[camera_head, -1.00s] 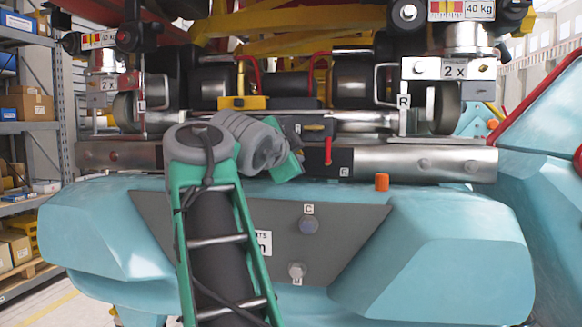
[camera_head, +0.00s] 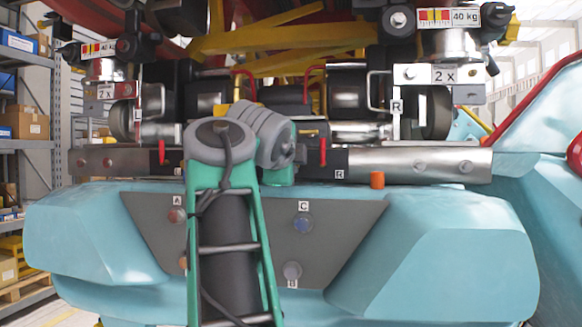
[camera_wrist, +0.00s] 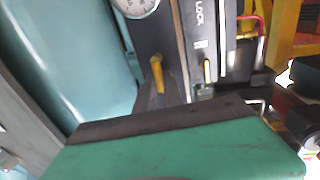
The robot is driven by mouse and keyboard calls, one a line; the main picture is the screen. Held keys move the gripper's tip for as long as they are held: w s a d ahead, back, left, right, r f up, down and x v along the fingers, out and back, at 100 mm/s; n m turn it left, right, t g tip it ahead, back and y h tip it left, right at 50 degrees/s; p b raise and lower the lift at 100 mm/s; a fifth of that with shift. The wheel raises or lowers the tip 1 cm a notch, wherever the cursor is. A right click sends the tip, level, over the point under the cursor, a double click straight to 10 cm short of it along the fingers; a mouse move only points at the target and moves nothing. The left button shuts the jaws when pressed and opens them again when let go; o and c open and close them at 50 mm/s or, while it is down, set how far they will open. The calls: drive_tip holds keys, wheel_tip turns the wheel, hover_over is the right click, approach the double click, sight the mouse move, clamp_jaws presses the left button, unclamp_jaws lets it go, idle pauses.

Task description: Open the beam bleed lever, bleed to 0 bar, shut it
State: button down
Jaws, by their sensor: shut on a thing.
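My gripper (camera_head: 280,172) is at the steel beam (camera_head: 420,163), largely hidden behind my own grey and green wrist in the head view. In the wrist view its green and dark body fills the bottom, and its dark tips (camera_wrist: 162,98) are at a small yellow lever (camera_wrist: 157,75). The gripper is shut on this lever; the contact itself is partly hidden. A round white gauge (camera_wrist: 136,4) sits above the lever, cut off by the top edge, so its reading cannot be told. A plate marked LOCK (camera_wrist: 199,20) is to the right of the lever.
The turquoise body (camera_head: 450,250) lies below the beam, with a grey panel (camera_head: 340,225) bearing labels A, B and C. Red hooks (camera_head: 322,150) and an orange cap (camera_head: 377,180) are near the beam. Shelves (camera_head: 25,140) stand at the far left.

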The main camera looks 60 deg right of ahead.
drive_tip(key=c, duration=1.5)
unclamp_jaws()
drive_tip(key=p+v, duration=0.1)
drive_tip(key=v, duration=0.6)
drive_tip(key=shift+a+r, duration=0.1)
drive_tip(key=shift+r, duration=0.05)
drive_tip(key=shift+s+a, duration=0.2)
drive_tip(key=shift+a, duration=0.1)
drive_tip(key=shift+p, duration=0.3)
